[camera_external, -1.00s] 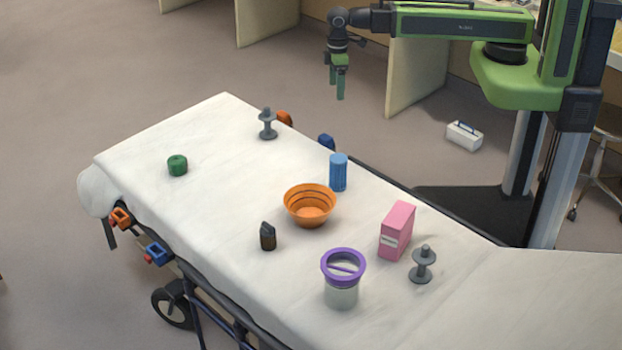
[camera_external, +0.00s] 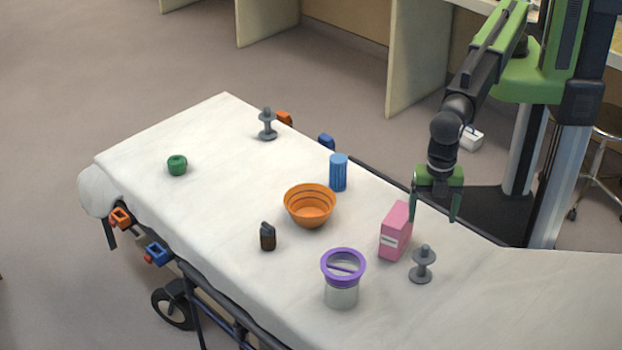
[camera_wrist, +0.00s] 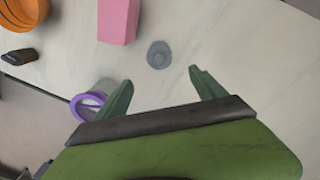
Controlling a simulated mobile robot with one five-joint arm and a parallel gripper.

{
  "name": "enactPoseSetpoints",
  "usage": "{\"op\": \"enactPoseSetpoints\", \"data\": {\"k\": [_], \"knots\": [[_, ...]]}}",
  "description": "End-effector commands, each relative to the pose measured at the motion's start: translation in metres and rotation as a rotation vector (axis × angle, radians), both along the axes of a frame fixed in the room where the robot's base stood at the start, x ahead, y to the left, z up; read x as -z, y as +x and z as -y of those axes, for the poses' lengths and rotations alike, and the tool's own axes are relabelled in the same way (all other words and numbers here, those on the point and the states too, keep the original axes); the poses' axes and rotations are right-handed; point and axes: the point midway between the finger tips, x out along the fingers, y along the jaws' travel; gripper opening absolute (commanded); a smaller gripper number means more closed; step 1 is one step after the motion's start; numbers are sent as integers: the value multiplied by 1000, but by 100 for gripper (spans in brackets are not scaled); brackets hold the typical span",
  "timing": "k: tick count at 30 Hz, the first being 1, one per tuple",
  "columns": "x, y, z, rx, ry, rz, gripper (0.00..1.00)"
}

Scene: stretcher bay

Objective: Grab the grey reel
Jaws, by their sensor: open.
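Two grey reels lie on the stretcher. One grey reel (camera_external: 423,264) stands upright near the front right, beside the pink box (camera_external: 396,231); it also shows from above in the wrist view (camera_wrist: 159,54). The other grey reel (camera_external: 267,124) stands at the far end of the stretcher. My gripper (camera_external: 434,218) is open and empty, pointing down above the near reel and the pink box. In the wrist view its fingertips (camera_wrist: 160,76) are spread, with the near reel just beyond the gap between them.
The white stretcher (camera_external: 230,215) also holds a purple-rimmed jar (camera_external: 342,290), an orange bowl (camera_external: 310,207), a blue cylinder (camera_external: 338,173), a dark bottle (camera_external: 268,236) and a green roll (camera_external: 177,166). The sheet right of the near reel is clear.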

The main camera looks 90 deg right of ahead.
Motion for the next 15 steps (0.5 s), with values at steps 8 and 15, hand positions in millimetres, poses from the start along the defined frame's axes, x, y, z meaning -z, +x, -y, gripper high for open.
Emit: {"op": "enactPoseSetpoints", "data": {"k": [8, 15], "knots": [[23, 0, 0, 1, 0, 0, 80], [75, 1, 1, 2, 0, 0, 80]]}}
